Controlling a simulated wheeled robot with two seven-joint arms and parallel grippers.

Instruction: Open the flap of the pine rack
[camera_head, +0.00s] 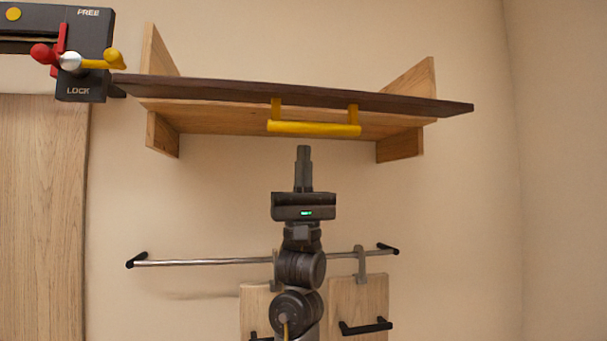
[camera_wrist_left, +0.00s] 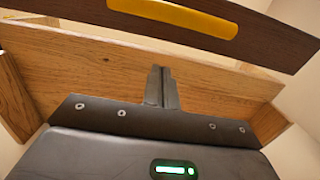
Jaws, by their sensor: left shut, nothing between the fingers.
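The pine rack (camera_head: 415,145) is mounted on the wall, with its pine boards also in the left wrist view (camera_wrist_left: 90,65). Its dark brown flap (camera_head: 215,88) shows almost edge-on across the rack, swung up and out from the front. A yellow bar handle (camera_head: 314,129) hangs from the flap on two posts. In the left wrist view, the flap (camera_wrist_left: 265,45) and yellow handle (camera_wrist_left: 180,16) are at the top, beyond the fingertips. My left gripper (camera_head: 303,150) points up just below the handle, shut and empty, apart from it in the picture. My right gripper is not in view.
A dark box (camera_head: 85,55) marked FREE and LOCK, with a red and yellow lever, is at top left. A metal rail (camera_head: 200,262) with hanging wooden boards (camera_head: 358,300) runs behind my left arm. The wall right of the rack is clear.

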